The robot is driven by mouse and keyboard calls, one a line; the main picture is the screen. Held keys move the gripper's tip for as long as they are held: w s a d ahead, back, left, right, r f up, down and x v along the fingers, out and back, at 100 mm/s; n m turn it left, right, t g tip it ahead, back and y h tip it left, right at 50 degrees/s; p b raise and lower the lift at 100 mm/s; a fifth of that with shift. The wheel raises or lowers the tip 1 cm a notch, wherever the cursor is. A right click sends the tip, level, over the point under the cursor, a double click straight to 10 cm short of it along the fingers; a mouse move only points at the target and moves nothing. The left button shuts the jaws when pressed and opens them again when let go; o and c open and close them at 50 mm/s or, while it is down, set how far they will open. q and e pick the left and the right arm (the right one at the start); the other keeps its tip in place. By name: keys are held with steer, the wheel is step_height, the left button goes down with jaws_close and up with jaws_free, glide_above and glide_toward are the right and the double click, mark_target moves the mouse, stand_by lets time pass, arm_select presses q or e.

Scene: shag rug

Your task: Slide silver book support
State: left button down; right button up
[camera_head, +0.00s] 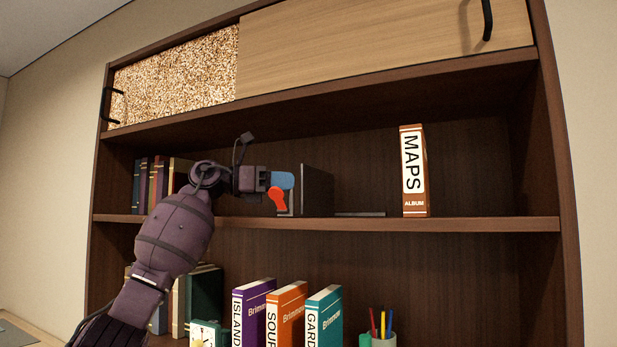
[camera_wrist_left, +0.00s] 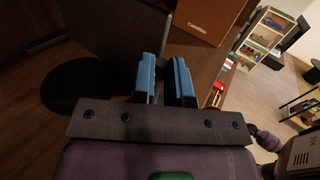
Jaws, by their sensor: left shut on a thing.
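The silver book support stands on the upper open shelf in the head view. Its upright plate (camera_head: 318,190) looks dark grey, and a flat base (camera_head: 360,214) lies to the right on the shelf. My left gripper (camera_head: 281,188), with blue and red fingers, is at the left edge of the plate. In the left wrist view the two blue fingers (camera_wrist_left: 165,82) are close together with the thin grey plate (camera_wrist_left: 166,38) between them. The gripper is shut on the book support; the fingers hide part of its edge.
A MAPS album (camera_head: 414,172) stands upright to the right, apart from the support, with bare shelf (camera_head: 380,224) between. Several books (camera_head: 152,185) stand at the left, behind my arm. Below are Brimm-labelled books (camera_head: 287,312) and a pen cup (camera_head: 382,335). Sliding doors (camera_head: 385,42) are above.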

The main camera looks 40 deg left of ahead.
arm_select(q)
steer(key=shift+s+a, duration=0.1)
steer(key=shift+a, duration=0.25)
steer(key=c, duration=1.1)
jaws_free()
arm_select(e)
steer(key=shift+s+f, duration=0.45)
steer(key=shift+s, duration=0.1)
steer(key=shift+w, duration=0.1)
arm_select(q)
steer(key=shift+s+a, duration=0.15)
steer(key=b+v, duration=0.2)
steer(key=v, duration=0.7)
steer(key=shift+f, duration=0.1)
steer(key=shift+s+a, duration=0.45)
steer(key=shift+s, duration=0.1)
arm_select(e)
steer(key=f, duration=0.2)
steer(key=shift+s+f+g, duration=0.25)
steer(key=shift+f+g, duration=0.05)
steer(key=shift+f, duration=0.05)
